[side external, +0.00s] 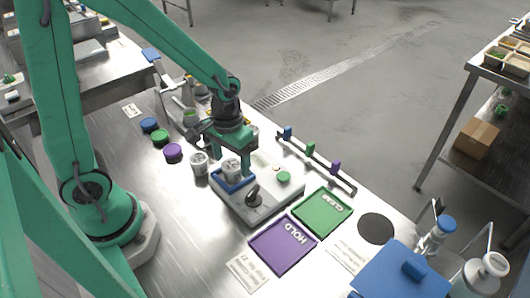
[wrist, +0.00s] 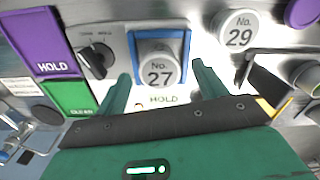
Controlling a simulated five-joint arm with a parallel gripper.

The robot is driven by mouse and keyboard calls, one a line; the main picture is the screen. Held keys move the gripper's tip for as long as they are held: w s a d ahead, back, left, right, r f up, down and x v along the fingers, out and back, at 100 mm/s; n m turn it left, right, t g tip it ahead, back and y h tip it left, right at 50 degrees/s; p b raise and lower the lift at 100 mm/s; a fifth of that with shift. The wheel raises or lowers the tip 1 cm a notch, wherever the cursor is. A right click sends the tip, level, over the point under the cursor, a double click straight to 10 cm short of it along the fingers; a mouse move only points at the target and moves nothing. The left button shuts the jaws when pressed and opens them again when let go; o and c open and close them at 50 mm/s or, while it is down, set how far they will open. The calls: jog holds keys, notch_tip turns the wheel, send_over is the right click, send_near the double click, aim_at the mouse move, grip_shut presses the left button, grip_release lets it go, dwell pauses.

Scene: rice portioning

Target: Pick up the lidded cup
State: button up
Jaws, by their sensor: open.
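A white-grey lidded cup marked No. 27 (wrist: 160,72) stands in a blue square holder (wrist: 133,40) on a grey device; in the side external view the cup (side external: 231,171) is partly hidden by my gripper. A second lidded cup, No. 29 (wrist: 238,30), stands on the table beside the device; it also shows in the side external view (side external: 199,164). My gripper (side external: 238,160) is open above the holder. In the wrist view its two fingers lie on either side of cup No. 27, with nothing visibly clamped; whether they touch it I cannot tell.
The grey device (side external: 262,206) carries a black knob (side external: 253,196) and a green button (side external: 284,177). Purple HOLD (side external: 282,246) and green CLEAR (side external: 322,212) trays lie at its right. Blue, green and purple lids (side external: 173,152) sit at back left. A rail with coloured clips (side external: 311,149) stands behind.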

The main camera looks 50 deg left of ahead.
jog(key=shift+f, duration=1.1)
jog(key=shift+c, duration=0.2)
jog(key=c, duration=1.1)
jog(key=shift+r, duration=0.1)
jog(key=shift+r, duration=1.95)
jog(key=s+d+r, duration=0.2)
jog(key=d, duration=0.1)
jog(key=s+d+r, duration=0.2)
jog(key=d, duration=0.1)
jog(key=s+d+r, duration=0.3)
jog(key=shift+d, duration=0.2)
